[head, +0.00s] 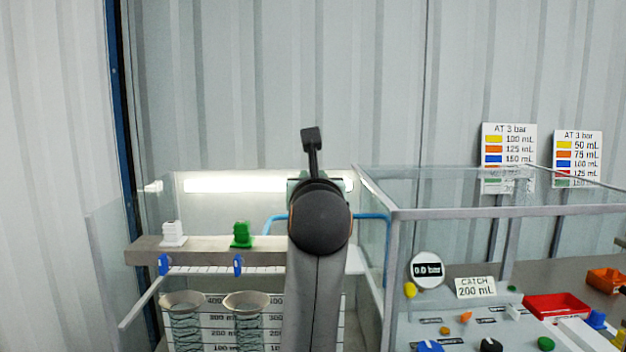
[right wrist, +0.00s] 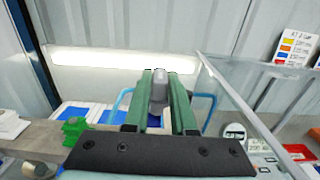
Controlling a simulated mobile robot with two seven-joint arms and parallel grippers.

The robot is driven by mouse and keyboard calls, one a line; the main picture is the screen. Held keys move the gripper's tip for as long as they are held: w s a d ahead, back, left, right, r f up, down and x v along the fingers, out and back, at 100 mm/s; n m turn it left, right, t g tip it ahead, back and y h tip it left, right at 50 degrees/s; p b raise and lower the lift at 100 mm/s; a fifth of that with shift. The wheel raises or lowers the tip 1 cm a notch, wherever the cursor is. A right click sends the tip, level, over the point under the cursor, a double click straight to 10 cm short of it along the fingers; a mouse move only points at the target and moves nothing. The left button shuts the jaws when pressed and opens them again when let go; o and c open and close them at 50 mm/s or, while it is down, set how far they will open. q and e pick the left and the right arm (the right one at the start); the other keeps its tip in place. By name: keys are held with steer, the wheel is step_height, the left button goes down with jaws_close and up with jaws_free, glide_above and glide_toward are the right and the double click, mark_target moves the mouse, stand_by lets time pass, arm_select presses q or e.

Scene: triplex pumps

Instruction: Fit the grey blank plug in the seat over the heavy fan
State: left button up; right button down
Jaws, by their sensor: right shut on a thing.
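My right gripper (right wrist: 160,105) has green fingers shut on the grey blank plug (right wrist: 159,88), which shows between them in the right wrist view. In the head view my right arm rises through the middle, and its wrist hides the plug and most of the gripper. A beige bar (head: 205,250) carries a white plug (head: 173,234) and a green plug (head: 242,235). The green plug also shows left of the gripper in the wrist view (right wrist: 75,130). The bar's part behind my arm is hidden, and I cannot see a seat under the grey plug. My left gripper is not in view.
A glass-walled case (head: 395,213) stands close right of my arm. Blue tubing (head: 370,216) runs behind the wrist. A red tray (head: 556,307) and loose coloured parts lie right.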

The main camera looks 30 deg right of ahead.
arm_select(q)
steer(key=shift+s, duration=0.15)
arm_select(e)
steer(key=shift+s, duration=0.15)
steer(key=shift+s+f, duration=0.1)
steer(key=shift+f, duration=0.1)
step_height(320, 180, down, 4)
steer(key=b, duration=0.3)
steer(key=shift+a+r+b, duration=0.1)
steer(key=shift+b, duration=0.2)
steer(key=shift+f+b, duration=0.3)
steer(key=shift+f, duration=0.35)
steer(key=shift+f+b, duration=0.15)
steer(key=shift+b, duration=0.2)
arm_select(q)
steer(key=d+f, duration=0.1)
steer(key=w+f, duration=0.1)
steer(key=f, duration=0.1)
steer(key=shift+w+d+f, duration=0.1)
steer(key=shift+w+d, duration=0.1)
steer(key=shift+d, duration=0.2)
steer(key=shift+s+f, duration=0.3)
